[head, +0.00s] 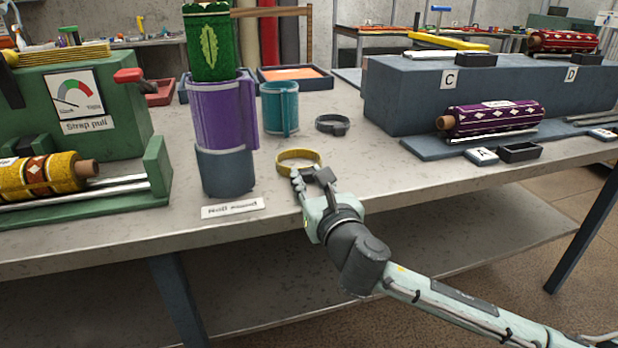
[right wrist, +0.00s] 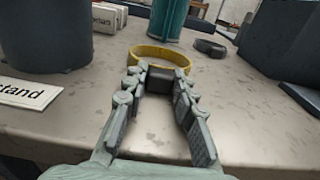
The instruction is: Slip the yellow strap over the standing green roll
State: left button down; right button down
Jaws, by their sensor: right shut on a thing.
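The green roll (head: 209,45) with a pale leaf pattern stands upright inside a purple sleeve (head: 222,115) on a blue-grey base (head: 226,172). The yellow strap (head: 299,157) is a closed ring, right of the roll's base. My right gripper (head: 312,176) is shut on the strap's dark buckle, at the ring's near side. In the right wrist view, the buckle (right wrist: 159,79) sits between the fingertips and the yellow strap (right wrist: 160,53) extends beyond it. The strap is at or close above the table; I cannot tell if it touches. My left gripper is not in view.
A teal cup (head: 279,108) and a dark strap ring (head: 332,124) stand behind the yellow strap. A green gauge fixture (head: 75,120) with a yellow roll (head: 40,177) is at left. A purple roll (head: 490,118) lies at right. Bare table (head: 375,165) lies between.

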jog(key=shift+r+p, duration=1.05)
jog(key=shift+r, duration=1.5)
